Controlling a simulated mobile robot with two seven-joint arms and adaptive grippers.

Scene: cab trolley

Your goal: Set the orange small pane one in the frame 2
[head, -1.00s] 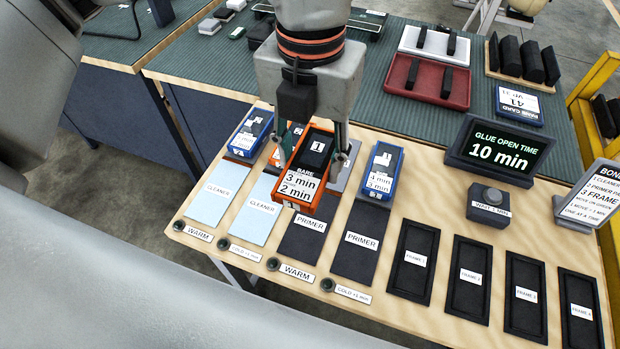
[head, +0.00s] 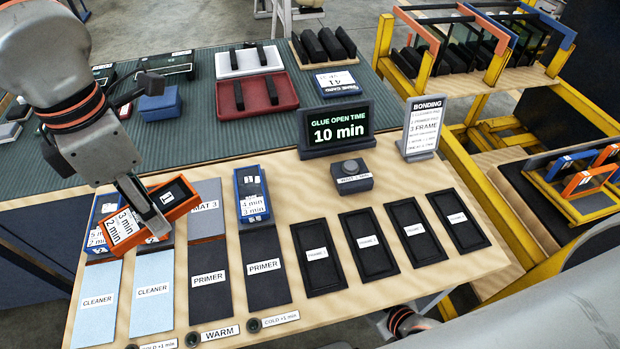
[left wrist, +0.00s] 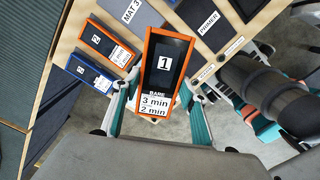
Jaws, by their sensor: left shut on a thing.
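My left gripper (head: 148,212) is shut on the orange small pane one (head: 178,196), gripping it across its sides. The pane is tilted in the head view, held above the pane row at the left of the bench. Its labels read "1" and "3 min 2 min"; "BARE" shows in the left wrist view (left wrist: 166,80), where a finger stands on each side of it. Frame 2 (head: 378,258) is an empty black recess, second from the left among the frames, well to the right of the pane.
Frame 1 (head: 322,278) lies left of frame 2. A blue pane (head: 252,183) stands behind a primer pad (head: 266,288). Mat 3 (head: 206,222) is bare. A glue timer (head: 337,128), a button box (head: 351,178) and a bonding sign (head: 422,128) stand behind the frames.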

